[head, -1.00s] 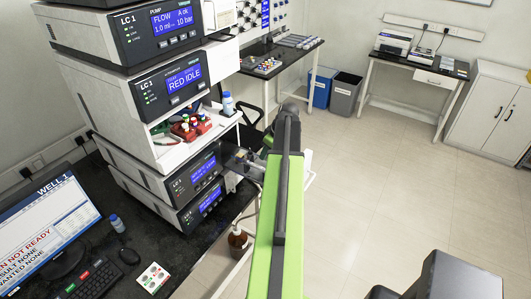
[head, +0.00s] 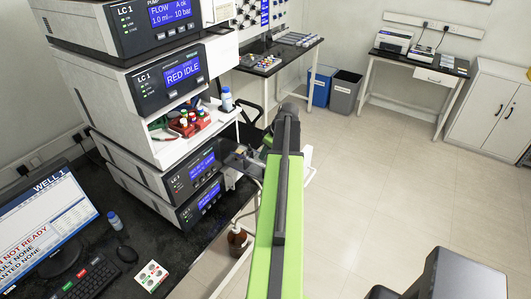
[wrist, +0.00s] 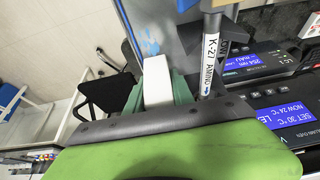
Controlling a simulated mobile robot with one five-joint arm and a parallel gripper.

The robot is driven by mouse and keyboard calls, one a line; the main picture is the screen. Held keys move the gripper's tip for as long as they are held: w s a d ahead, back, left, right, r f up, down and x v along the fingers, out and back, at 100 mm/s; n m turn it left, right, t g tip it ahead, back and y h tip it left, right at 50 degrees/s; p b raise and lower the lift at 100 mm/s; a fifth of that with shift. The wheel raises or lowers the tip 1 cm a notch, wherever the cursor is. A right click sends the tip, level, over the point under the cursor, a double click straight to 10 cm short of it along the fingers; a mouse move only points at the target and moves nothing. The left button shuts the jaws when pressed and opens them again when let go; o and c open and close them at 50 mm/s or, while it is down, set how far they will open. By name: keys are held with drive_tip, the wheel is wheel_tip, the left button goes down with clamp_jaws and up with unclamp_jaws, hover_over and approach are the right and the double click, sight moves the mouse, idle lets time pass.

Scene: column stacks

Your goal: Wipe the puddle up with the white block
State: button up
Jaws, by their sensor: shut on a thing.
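In the wrist view, my gripper (wrist: 158,92) is shut on the white block (wrist: 157,78), which stands out between the two green fingers. A column labelled K-27 AMINO (wrist: 211,62) stands close to the right of the fingers.
The LC 1 stack (head: 145,100) stands on a black bench (head: 150,243) with a monitor (head: 45,220) and keyboard. A brown bottle (head: 237,238) is below. Open floor (head: 400,185) lies to the right.

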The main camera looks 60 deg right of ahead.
drive_tip(key=shift+f+b, duration=0.5)
drive_tip(key=shift+f, duration=0.05)
drive_tip(key=shift+s+r, duration=0.15)
drive_tip(key=shift+s, duration=0.9)
drive_tip(key=shift+s, duration=0.15)
drive_tip(key=shift+s, duration=1)
drive_tip(key=shift+w, duration=0.1)
